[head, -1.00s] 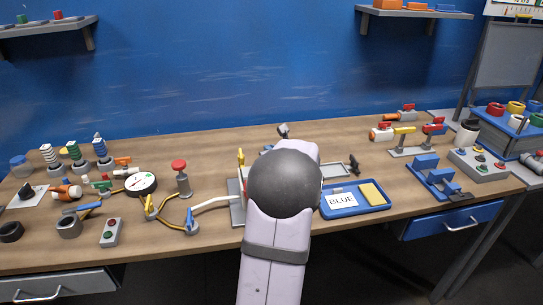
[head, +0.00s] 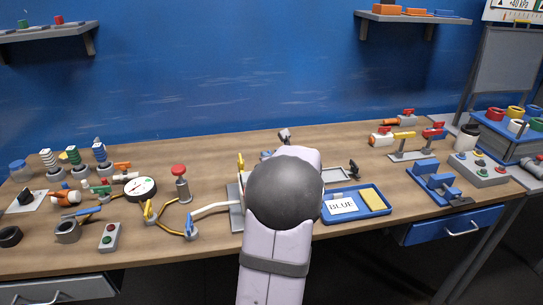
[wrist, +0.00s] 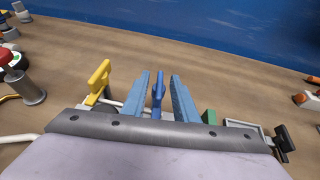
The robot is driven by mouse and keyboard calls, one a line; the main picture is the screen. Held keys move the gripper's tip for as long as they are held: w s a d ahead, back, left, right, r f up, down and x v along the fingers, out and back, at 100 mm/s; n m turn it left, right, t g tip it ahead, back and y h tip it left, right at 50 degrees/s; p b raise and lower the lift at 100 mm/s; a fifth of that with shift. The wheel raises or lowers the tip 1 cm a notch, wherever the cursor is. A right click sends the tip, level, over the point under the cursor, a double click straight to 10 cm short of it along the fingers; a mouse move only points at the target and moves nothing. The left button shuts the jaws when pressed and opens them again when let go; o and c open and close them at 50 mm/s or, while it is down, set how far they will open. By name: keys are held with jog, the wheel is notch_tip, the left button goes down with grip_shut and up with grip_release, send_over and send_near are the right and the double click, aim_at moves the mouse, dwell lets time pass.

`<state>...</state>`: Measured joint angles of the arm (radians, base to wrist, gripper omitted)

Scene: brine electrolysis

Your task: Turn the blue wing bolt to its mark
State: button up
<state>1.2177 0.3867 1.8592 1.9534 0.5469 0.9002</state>
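The blue wing bolt (wrist: 158,91) stands upright in the wrist view, its wing seen nearly edge-on. My gripper (wrist: 160,82) has its two blue fingers on either side of the bolt, with a narrow gap showing on each side, so it is open around it. A yellow wing bolt (wrist: 99,80) stands to the left of the fingers. The bolt's base and its mark are hidden behind my gripper body. In the head view my arm covers the blue bolt; the yellow bolt (head: 240,162) shows just left of the arm.
A blue tray (head: 373,211) with a BLUE card (head: 342,206) and a yellow block (head: 371,197) lies right of my arm. A red-topped post (head: 180,182) and a round gauge (head: 140,188) stand to the left. The table behind the fixture is mostly clear.

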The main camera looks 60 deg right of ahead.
jog(key=shift+v, duration=3.1)
jog(key=shift+w+a+r, duration=0.1)
jog(key=shift+w+r, duration=0.1)
jog(key=shift+r, duration=0.3)
jog(key=w+a+r+n+y+p, duration=0.2)
jog(key=w+r+n+y+p, duration=0.4)
jog(key=w+p, duration=0.8)
jog(key=s+d+n+g+p, duration=0.2)
jog(key=s+n, duration=0.4)
jog(key=n, duration=0.9)
jog(key=s+d+f+n+g+p, duration=0.1)
jog(key=s+n+g, duration=0.4)
jog(key=n, duration=1)
jog(key=shift+s+d+f+p, duration=0.3)
jog(key=shift+s+d+p, duration=0.15)
jog(key=shift+d, duration=0.15)
